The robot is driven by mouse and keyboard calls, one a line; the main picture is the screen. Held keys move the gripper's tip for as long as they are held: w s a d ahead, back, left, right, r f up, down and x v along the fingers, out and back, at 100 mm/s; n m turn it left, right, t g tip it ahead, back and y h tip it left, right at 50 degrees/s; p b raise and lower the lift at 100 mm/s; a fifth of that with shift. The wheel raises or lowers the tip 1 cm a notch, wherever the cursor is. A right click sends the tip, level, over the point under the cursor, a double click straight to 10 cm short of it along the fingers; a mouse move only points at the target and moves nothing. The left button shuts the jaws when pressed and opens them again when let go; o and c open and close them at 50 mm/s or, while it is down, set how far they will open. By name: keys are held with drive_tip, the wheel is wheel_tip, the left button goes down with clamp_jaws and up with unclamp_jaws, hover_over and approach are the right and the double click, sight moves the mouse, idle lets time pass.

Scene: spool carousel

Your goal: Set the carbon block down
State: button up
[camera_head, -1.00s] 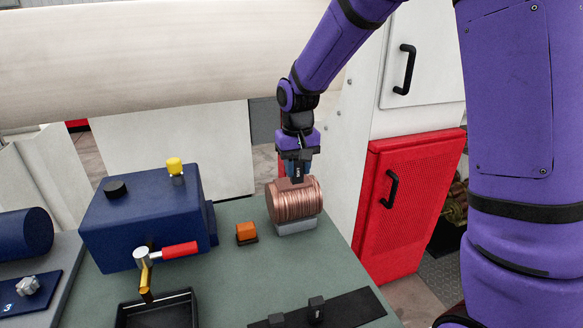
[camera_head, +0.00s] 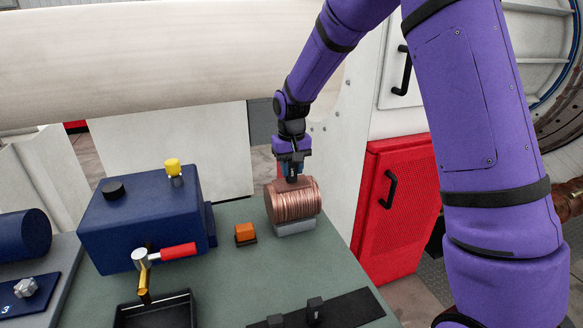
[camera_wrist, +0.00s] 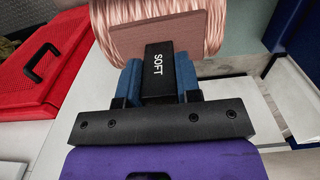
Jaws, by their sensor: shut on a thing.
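My gripper (camera_head: 291,168) is shut on the black carbon block, which is marked SOFT. The block (camera_wrist: 160,70) shows in the wrist view between the two blue fingers, pointing away from my wrist. In the head view the block is small and dark below the fingers, just behind and over the top of the copper-wound spool (camera_head: 292,203). The wrist view shows the spool's copper windings (camera_wrist: 165,10) and its brown end face just beyond the block. I cannot tell whether the block touches the spool.
The spool rests on a grey support (camera_head: 294,229) on the green bench top (camera_head: 225,285). An orange piece (camera_head: 245,232), a blue box (camera_head: 140,225) with a red-handled lever, and a black tray (camera_head: 155,312) stand left. A black strip (camera_head: 345,311) lies in front. A red cabinet (camera_head: 400,205) stands right.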

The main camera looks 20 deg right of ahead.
drive_tip(key=shift+f, duration=0.1)
drive_tip(key=o, duration=0.9)
drive_tip(key=shift+o, duration=0.2)
wheel_tip(320, 180, up, 12)
drive_tip(key=shift+r, duration=0.15)
drive_tip(key=s+d+r+t, duration=0.1)
drive_tip(key=s+d+r, duration=0.2)
drive_tip(key=s+r, duration=0.5)
drive_tip(key=s+d+t, duration=0.2)
drive_tip(key=s, duration=1.1)
drive_tip(key=s+d+r+t, duration=0.1)
drive_tip(key=s+d+t, duration=0.1)
drive_tip(key=s, duration=1.2)
drive_tip(key=shift+r, duration=0.15)
